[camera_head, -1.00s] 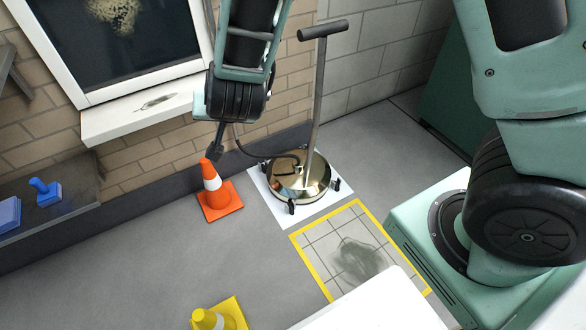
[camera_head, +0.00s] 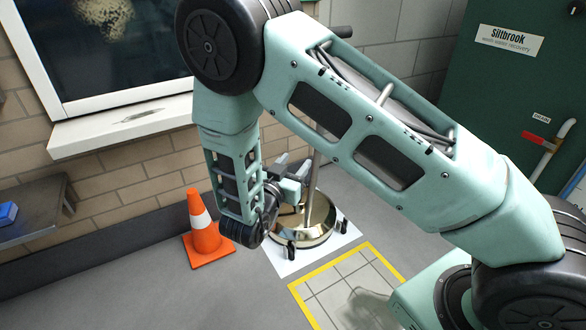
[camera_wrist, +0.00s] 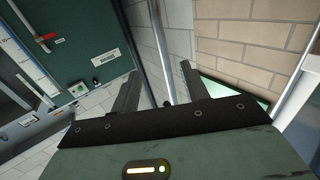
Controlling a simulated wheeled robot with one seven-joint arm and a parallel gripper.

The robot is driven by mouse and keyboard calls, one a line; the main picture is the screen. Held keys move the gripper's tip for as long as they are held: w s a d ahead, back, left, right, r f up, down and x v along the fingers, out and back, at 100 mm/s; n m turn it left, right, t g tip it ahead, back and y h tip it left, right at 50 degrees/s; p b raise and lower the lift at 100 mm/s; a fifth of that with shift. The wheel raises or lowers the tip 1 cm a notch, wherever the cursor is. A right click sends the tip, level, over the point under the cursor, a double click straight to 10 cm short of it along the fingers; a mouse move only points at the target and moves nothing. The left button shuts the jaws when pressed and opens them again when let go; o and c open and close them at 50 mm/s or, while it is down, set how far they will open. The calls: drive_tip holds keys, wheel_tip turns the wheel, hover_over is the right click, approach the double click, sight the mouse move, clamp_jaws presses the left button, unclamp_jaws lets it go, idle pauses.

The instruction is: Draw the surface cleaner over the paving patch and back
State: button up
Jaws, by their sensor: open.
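The surface cleaner is a round brass-coloured disc (camera_head: 304,232) on small black casters, with a tall grey pole (camera_head: 311,190). It stands upright on a white mat (camera_head: 287,267); my arm hides much of the pole. The paving patch (camera_head: 340,290) is tiled, framed in yellow, with a dark smudge, and lies just in front of the mat. My gripper (camera_head: 291,181) is open beside the pole, low above the disc. In the wrist view the pole (camera_wrist: 157,40) shows between the two fingers (camera_wrist: 160,75), and I see no contact.
An orange and white cone (camera_head: 204,232) stands just left of the mat. A brick wall with a window sill (camera_head: 120,122) is behind. A dark bench (camera_head: 35,205) is at the left, a green cabinet (camera_head: 500,90) at the right. The floor in front of the cone is clear.

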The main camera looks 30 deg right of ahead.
drive_tip(key=shift+b+x, duration=3.4)
drive_tip(key=shift+x, duration=5.3)
clamp_jaws()
drive_tip(key=shift+f, duration=0.1)
